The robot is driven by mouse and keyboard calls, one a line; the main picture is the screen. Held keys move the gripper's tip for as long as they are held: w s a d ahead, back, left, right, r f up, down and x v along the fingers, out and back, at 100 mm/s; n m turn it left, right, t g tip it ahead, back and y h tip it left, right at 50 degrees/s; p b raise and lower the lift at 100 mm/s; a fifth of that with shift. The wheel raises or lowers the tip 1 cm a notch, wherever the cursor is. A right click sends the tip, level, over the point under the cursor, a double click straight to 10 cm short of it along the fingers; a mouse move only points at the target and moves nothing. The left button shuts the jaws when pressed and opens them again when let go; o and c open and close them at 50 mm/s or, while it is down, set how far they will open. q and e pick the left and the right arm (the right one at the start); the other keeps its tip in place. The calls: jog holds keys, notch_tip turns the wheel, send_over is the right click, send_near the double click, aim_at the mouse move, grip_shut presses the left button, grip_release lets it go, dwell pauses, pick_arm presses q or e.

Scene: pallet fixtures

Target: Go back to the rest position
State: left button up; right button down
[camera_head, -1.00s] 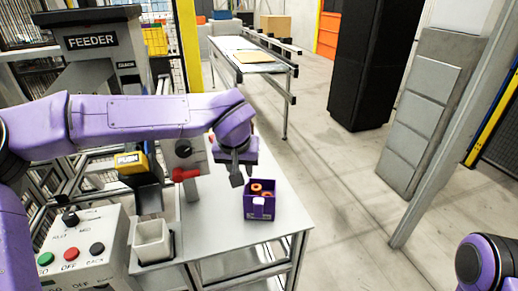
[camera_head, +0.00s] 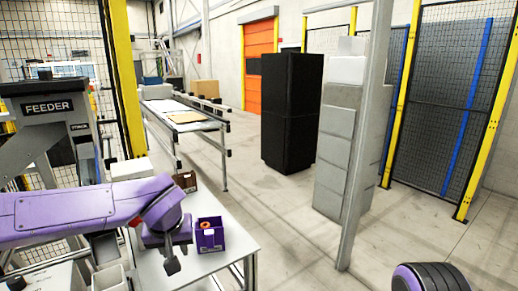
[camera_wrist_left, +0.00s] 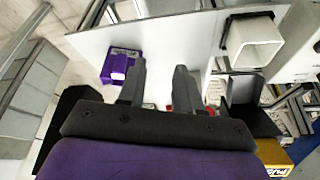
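My left gripper (camera_head: 172,262) hangs at the end of the purple left arm, over the grey table (camera_head: 228,264). In the left wrist view its two fingers (camera_wrist_left: 160,85) stand apart with nothing between them. A purple bin (camera_head: 210,242) with orange ring-shaped parts inside stands on the table, just right of the gripper and apart from it. The bin also shows in the left wrist view (camera_wrist_left: 117,66), beyond the fingers. My right gripper is out of view; only a rounded dark and purple part of my right side shows at the bottom right.
A white square container (camera_head: 108,278) stands on the table's left part. The feeder (camera_head: 50,108) is at the left. A conveyor table (camera_head: 186,122), a black cabinet (camera_head: 292,112) and a grey post (camera_head: 366,140) stand farther off. Open floor lies between them.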

pick_arm(q)
jog(key=s+a+f+n+y, duration=0.1)
jog(key=s+a+f+y, duration=0.15)
jog(key=f, duration=0.75)
jog(key=s+a+f+n+y, duration=0.15)
jog(key=s+f, duration=0.25)
jog(key=f, duration=0.6)
jog(key=s+a+f+y, duration=0.1)
jog(key=s+a+f, duration=0.25)
jog(key=f, duration=0.55)
jog(key=s+a+f+h, duration=0.1)
jog(key=s+f, duration=0.2)
jog(key=s, duration=0.3)
jog(key=s+a+f+n+b, duration=0.1)
jog(key=s+f, duration=0.3)
jog(key=s, duration=0.3)
jog(key=s+a+f+g+h, duration=0.1)
jog(key=s+f, duration=0.2)
jog(key=s, duration=0.3)
jog(key=shift+s+a+f+h, duration=0.25)
jog(key=shift+s+f+h, duration=0.05)
jog(key=shift+s+f, duration=0.1)
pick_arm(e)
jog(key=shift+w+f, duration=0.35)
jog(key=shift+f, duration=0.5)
